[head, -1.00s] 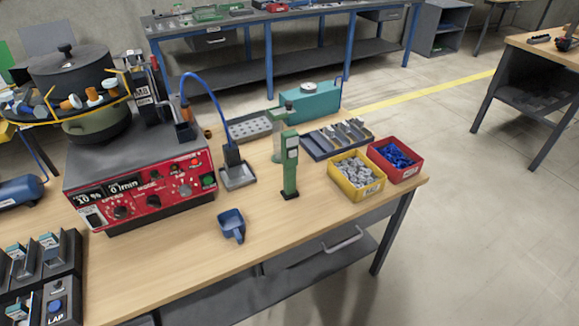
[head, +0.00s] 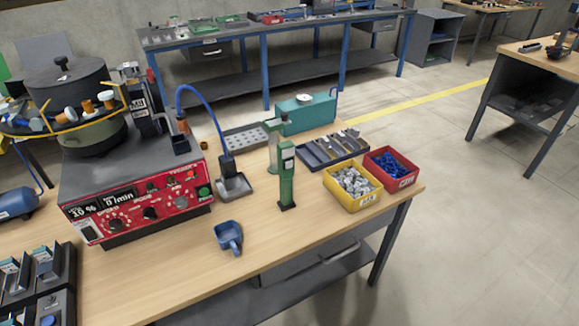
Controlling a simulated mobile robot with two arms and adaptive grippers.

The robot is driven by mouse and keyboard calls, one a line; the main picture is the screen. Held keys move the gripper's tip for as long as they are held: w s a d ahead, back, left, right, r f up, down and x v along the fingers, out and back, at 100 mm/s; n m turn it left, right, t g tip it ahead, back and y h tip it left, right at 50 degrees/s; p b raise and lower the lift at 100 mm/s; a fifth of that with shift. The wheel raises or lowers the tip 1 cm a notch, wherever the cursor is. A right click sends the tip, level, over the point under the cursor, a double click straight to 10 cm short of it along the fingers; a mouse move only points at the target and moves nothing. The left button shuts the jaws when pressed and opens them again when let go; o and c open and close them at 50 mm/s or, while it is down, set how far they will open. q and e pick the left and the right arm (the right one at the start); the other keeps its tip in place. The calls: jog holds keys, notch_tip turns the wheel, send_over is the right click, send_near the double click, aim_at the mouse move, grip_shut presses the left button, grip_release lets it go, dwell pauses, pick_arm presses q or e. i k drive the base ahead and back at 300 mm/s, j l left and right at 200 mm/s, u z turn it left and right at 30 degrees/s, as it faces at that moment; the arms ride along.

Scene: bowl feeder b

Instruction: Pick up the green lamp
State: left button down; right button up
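A green upright lamp (head: 286,178) with a small black foot stands on the wooden workbench (head: 180,268), right of the middle of the bench. It has a light label or window near its top. A second, paler green upright thing (head: 272,150) stands just behind it and partly overlaps it. Neither of my grippers shows in the head view.
Left of the lamp are a red control box (head: 140,205), a grey stand with a blue hose (head: 234,186) and a blue scoop (head: 229,236). A yellow bin (head: 352,201) and a red bin (head: 405,184) stand to the right. Bare wood lies in front.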

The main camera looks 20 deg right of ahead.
aim_at(286, 150)
jog(key=i+l+u, duration=0.1)
jog(key=l, duration=0.25)
jog(key=i+l, duration=0.15)
jog(key=l, duration=0.25)
jog(key=i+l+u, duration=0.15)
jog(key=l, duration=0.25)
jog(key=i+l+u, duration=0.1)
jog(key=l, duration=0.25)
jog(key=i+l+u, duration=0.1)
jog(key=l, duration=0.3)
